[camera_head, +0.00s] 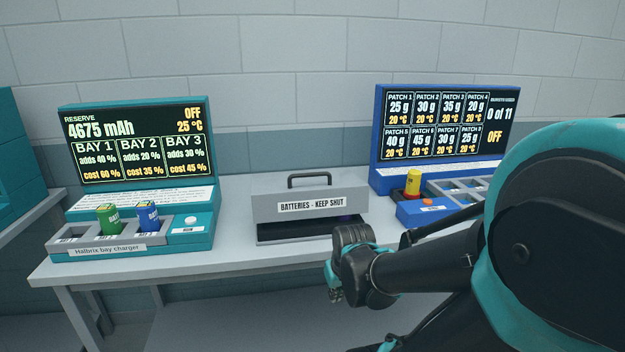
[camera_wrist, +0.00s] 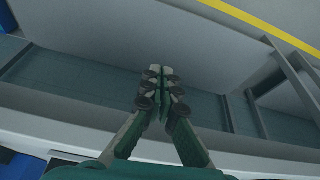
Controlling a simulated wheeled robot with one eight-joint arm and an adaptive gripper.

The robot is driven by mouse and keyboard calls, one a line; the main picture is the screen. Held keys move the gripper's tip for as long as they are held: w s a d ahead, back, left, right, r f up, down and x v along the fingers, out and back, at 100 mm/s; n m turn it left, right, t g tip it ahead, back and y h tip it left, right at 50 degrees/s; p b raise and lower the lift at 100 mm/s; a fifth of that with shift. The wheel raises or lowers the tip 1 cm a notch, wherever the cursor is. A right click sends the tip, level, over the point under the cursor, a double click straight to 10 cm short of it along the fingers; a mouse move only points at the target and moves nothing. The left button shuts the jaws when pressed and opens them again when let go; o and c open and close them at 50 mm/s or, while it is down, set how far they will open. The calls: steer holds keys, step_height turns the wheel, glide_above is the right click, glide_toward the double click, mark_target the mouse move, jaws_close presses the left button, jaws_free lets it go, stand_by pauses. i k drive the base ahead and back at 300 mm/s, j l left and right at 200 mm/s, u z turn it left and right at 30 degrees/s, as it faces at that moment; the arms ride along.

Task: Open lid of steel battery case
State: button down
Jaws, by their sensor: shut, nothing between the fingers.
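The steel battery case (camera_head: 262,232) stands in the middle of the table. Its grey lid (camera_head: 262,207) has a white label reading "BATTERIES - KEEP SHUT" and a dark arched handle (camera_head: 310,177) on top. A dark gap shows between the lid's front and the case's low front edge, with a small bluish thing at its right end. I cannot tell how far the lid is raised. My gripper (camera_head: 335,295) is in front of the table's front edge, below and right of the case, apart from it. In the wrist view my gripper (camera_wrist: 160,72) has its fingertips together and empty.
A teal charger (camera_head: 190,245) with a green battery (camera_head: 108,220) and a blue battery (camera_head: 148,217) stands left. A blue patch station (camera_head: 380,150) with a yellow-and-red cylinder (camera_head: 413,183) stands right, partly behind my arm. Bare table (camera_head: 235,255) lies around the case.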

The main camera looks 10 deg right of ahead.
mark_target(283, 197)
steer(key=k+l, duration=0.1)
steer(key=l, duration=0.7)
steer(key=k+l, duration=0.15)
steer(key=l, duration=0.3)
steer(key=u, duration=0.05)
